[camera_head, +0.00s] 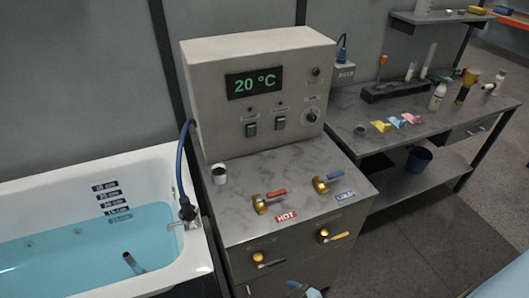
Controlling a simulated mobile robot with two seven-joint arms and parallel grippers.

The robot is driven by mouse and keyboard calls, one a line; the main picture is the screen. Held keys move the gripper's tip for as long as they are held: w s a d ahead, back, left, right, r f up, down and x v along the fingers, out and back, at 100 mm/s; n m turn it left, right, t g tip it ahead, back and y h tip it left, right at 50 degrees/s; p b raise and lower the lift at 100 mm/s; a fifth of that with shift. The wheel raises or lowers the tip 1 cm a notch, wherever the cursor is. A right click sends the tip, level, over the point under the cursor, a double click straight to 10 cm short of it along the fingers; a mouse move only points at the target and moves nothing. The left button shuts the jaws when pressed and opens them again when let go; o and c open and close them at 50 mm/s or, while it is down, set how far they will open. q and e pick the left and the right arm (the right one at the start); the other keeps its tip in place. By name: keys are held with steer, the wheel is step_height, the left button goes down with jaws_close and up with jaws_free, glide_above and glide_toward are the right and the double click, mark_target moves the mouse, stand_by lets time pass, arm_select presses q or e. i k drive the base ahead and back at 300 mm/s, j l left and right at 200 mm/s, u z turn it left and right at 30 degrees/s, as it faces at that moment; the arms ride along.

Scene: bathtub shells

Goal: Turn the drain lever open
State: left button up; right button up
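Two brass valves with levers sit on the front face of the grey control cabinet (240,240). One has a black lever (271,263), at the left; the other has a yellow lever (340,236), at the right. Both levers point roughly to the right. I cannot read a label that tells which one is the drain lever. The bathtub (170,268) at the left holds blue water (70,255). No gripper fingers show. A small dark and light-blue piece at the bottom edge may be part of me.
On the cabinet top are a red lever (276,193) by a "HOT" label and a blue lever (330,175). A white cup (219,174) stands at the top's left. The display box (210,75) reads 20 °C. A cluttered workbench (349,108) stands right; floor before it is clear.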

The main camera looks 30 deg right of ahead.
mark_target(283, 259)
steer(key=z, duration=0.95)
steer(key=k+j+u, duration=0.4)
steer(key=j, duration=0.2)
steer(key=j+u, duration=0.2)
steer(key=j, duration=0.1)
